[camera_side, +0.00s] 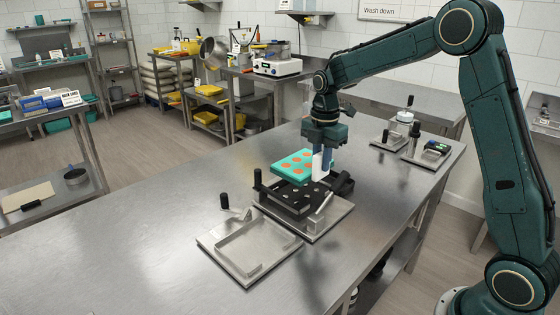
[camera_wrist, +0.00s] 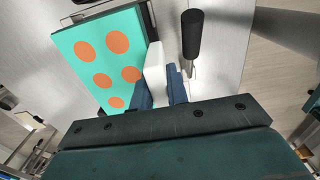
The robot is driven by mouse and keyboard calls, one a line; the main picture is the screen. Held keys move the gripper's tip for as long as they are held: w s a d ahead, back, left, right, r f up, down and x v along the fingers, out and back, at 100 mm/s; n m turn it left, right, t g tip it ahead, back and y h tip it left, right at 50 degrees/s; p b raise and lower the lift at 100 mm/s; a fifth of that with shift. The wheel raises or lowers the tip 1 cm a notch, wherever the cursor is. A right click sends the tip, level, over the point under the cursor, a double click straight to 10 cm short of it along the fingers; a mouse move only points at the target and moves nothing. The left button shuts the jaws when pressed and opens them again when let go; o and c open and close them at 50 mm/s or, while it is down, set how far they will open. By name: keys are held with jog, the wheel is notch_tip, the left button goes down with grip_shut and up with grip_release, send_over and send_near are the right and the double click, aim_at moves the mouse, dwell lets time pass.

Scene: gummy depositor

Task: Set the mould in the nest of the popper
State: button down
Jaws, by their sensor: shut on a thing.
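The mould (camera_side: 293,162) is a teal slab with orange round gummies on its face. My gripper (camera_side: 321,164) is shut on the white tab at the mould's right edge. The wrist view also shows the mould (camera_wrist: 92,40) and the white tab between my blue fingers (camera_wrist: 160,92). The popper (camera_side: 298,198) has a black body with holes on a grey base plate, with a black-knobbed lever at its left. The mould appears held above the far side of the popper. The exact gap cannot be told, and the mould hides part of the popper in the wrist view.
A grey framed tray (camera_side: 248,245) with a black-knobbed lever stands just in front of the popper. Other fixtures (camera_side: 428,150) stand at the table's far right end. The steel table (camera_side: 150,220) is clear to the left.

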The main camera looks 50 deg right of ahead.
aim_at(320, 179)
jog(key=shift+f, duration=0.15)
jog(key=shift+f, duration=2.95)
jog(key=shift+f, duration=0.8)
jog(key=c, duration=1.3)
grip_release()
jog(key=shift+r, duration=0.1)
notch_tip(320, 179, up, 13)
jog(key=shift+r, duration=0.35)
